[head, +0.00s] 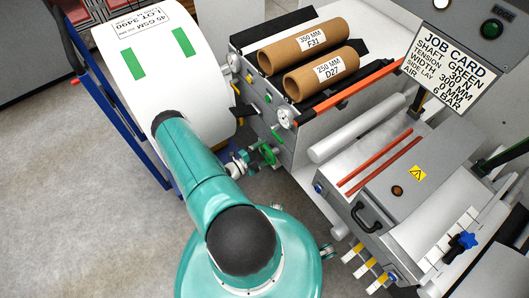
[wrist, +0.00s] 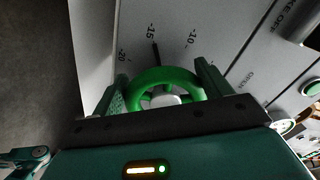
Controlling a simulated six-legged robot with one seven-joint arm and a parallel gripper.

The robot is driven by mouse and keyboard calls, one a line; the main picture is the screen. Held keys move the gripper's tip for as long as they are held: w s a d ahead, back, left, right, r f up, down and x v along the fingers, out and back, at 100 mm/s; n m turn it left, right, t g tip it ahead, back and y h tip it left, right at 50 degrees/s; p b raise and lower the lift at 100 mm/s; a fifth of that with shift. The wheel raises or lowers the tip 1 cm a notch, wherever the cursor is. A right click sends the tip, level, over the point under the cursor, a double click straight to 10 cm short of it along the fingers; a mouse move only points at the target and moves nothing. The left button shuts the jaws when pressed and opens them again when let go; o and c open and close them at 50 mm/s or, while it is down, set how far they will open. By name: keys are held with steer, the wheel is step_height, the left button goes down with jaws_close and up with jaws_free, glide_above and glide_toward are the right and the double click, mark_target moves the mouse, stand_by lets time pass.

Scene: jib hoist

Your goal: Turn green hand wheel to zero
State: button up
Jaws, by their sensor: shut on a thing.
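The green hand wheel (wrist: 165,76) stands on a grey panel in the wrist view, with a pale hub. My gripper (wrist: 155,80) is shut on it, one green finger at each side of the rim. Beyond the wheel is a scale (wrist: 152,32) with -20, -15 and -10 visible. A black pointer-like line (wrist: 156,54) lies at about -15. The zero mark is not in view. In the head view the green wheel (head: 268,154) is small, on the side of the grey machine, with my gripper (head: 250,160) at it.
A large white roll (head: 175,60) in a blue stand is left of the machine. Two cardboard cores (head: 320,72) lie on top of the machine. A job card (head: 448,67) stands at the right. A gauge (wrist: 283,127) is right of the wheel. Grey floor is clear at the lower left.

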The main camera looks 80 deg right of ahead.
mark_target(263, 149)
steer(key=shift+w+r+m, duration=0.1)
steer(key=shift+m, duration=0.2)
steer(key=shift+w+d+r+m, duration=0.1)
steer(key=shift+r+m, duration=0.15)
steer(key=shift+m, duration=0.65)
steer(key=m, duration=0.1)
steer(key=r+m, duration=0.1)
steer(key=m, duration=0.1)
steer(key=shift+m, duration=0.3)
steer(key=m, duration=0.2)
steer(key=r+m, duration=0.1)
steer(key=m, duration=0.3)
steer(key=shift+s+r, duration=0.2)
steer(key=shift+r, duration=0.05)
steer(key=m, duration=0.4)
steer(key=s+a+r+m, duration=0.1)
steer(key=m, duration=0.1)
steer(key=shift+a+m, duration=0.1)
steer(key=shift+m, duration=0.2)
steer(key=shift+s+a+m, duration=0.15)
steer(key=shift+m, duration=0.7)
steer(key=shift+s+a+m, duration=0.15)
steer(key=shift+s+m, duration=0.05)
steer(key=shift+m, duration=0.7)
steer(key=shift+s+a+m, duration=0.15)
steer(key=shift+m, duration=0.7)
